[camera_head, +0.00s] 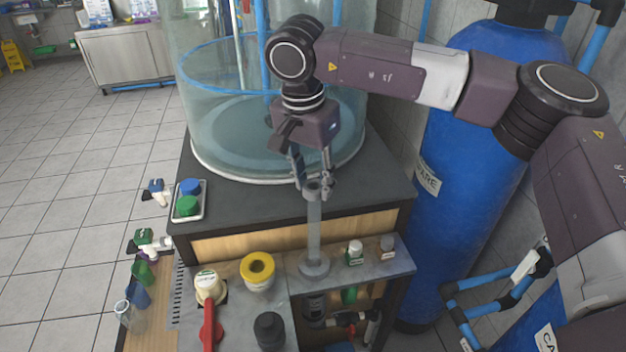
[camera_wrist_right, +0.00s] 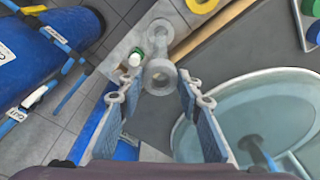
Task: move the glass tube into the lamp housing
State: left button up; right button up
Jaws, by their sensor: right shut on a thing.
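The glass tube (camera_head: 314,232) is a grey, see-through upright cylinder with a wide ring at each end. Its lower ring is over the grey shelf; I cannot tell if it touches. My right gripper (camera_head: 313,184) points down and is shut on the tube's upper end. In the right wrist view the tube's top ring (camera_wrist_right: 160,76) lies between the fingertips, with the lower ring beyond it. A dark cylinder (camera_head: 314,306) shows under the shelf, below the tube; I cannot tell whether it is the lamp housing. My left gripper is not in view.
A white-capped bottle (camera_head: 354,252) and a grey-capped one (camera_head: 387,245) stand right of the tube. A yellow-topped container (camera_head: 257,271) and a red-handled valve (camera_head: 209,300) are left. A large clear tank (camera_head: 235,140) stands behind, blue tanks (camera_head: 470,150) at right.

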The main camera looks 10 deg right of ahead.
dwell(0.4)
jog(key=b, duration=0.3)
send_over(313, 254)
jog(key=w, duration=0.1)
jog(key=shift+d+f, duration=0.15)
jog(key=shift+f, duration=2.05)
jog(key=shift+f+b, duration=3.05)
jog(key=shift+f, duration=0.85)
jog(key=shift+f+b, duration=2.9)
jog(key=shift+f, duration=0.95)
jog(key=shift+f, duration=0.1)
jog(key=shift+f+b, duration=1.1)
jog(key=shift+f, duration=0.2)
